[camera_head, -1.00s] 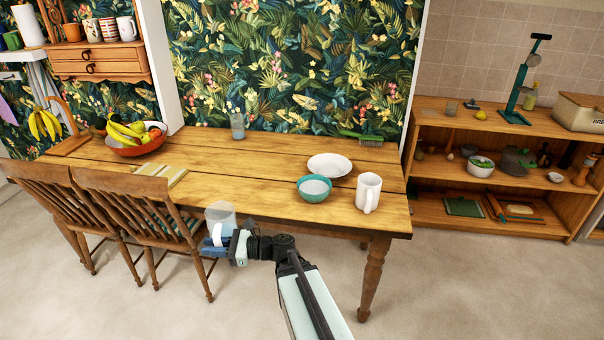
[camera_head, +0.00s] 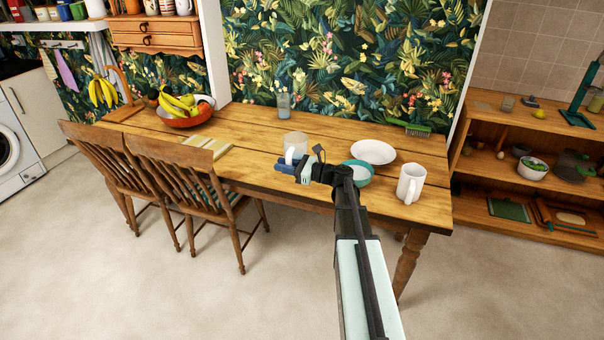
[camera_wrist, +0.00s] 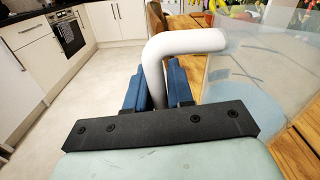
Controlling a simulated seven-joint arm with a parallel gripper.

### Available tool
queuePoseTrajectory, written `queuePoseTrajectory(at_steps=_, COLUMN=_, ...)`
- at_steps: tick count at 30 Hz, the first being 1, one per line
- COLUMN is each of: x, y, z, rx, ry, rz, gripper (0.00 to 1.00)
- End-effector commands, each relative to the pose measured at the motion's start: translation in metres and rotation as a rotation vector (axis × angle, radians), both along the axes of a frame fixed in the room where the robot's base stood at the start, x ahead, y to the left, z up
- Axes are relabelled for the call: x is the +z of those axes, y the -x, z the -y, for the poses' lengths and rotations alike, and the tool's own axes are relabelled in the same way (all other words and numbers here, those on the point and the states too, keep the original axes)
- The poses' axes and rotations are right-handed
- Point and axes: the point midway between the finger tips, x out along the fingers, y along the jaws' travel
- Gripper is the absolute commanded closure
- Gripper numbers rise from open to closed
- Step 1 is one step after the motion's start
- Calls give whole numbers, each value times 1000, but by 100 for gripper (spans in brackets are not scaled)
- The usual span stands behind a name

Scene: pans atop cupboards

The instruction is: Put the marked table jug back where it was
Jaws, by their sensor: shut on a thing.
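My gripper (camera_head: 287,168) is shut on the white handle of a clear jug (camera_head: 295,141). In the wrist view the blue fingers (camera_wrist: 155,88) are on either side of the handle (camera_wrist: 185,42), and the clear jug body (camera_wrist: 240,82) is on the right. The jug looks upright. In the head view it appears over the front part of the wooden table (camera_head: 255,124), left of the teal bowl (camera_head: 359,172). I cannot tell whether its base touches the table. My gripper hides part of its lower side.
A white plate (camera_head: 373,151) and a white mug (camera_head: 411,184) stand to the right. A glass (camera_head: 283,105) is at the back, and a fruit bowl (camera_head: 187,118) and striped mat (camera_head: 208,146) are to the left. Two chairs (camera_head: 180,175) line the front edge. The middle tabletop is mostly clear.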

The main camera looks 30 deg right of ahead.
Motion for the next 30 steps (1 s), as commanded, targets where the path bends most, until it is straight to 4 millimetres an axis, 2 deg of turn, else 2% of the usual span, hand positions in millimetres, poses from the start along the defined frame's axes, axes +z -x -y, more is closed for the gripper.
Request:
queuePoseTrajectory(at_steps=1, x=2, y=-26, z=17, rx=-12, ry=0, rz=1, gripper=100)
queuePoseTrajectory(at_steps=3, x=4, y=-46, z=29, rx=-24, ry=0, rz=1, gripper=100)
queuePoseTrajectory(at_steps=6, x=3, y=-68, z=42, rx=-41, ry=0, rz=0, gripper=100)
queuePoseTrajectory(at_steps=9, x=0, y=-81, z=49, rx=-56, ry=0, rz=1, gripper=100)
queuePoseTrajectory(at_steps=13, x=-2, y=-90, z=56, rx=-80, ry=0, rz=1, gripper=100)
queuePoseTrajectory(at_steps=17, x=-9, y=-90, z=57, rx=-96, ry=0, rz=1, gripper=100)
queuePoseTrajectory(at_steps=27, x=-59, y=-90, z=57, rx=-97, ry=0, rz=0, gripper=100)
queuePoseTrajectory(at_steps=30, x=-66, y=-90, z=57, rx=-97, ry=0, rz=2, gripper=100)
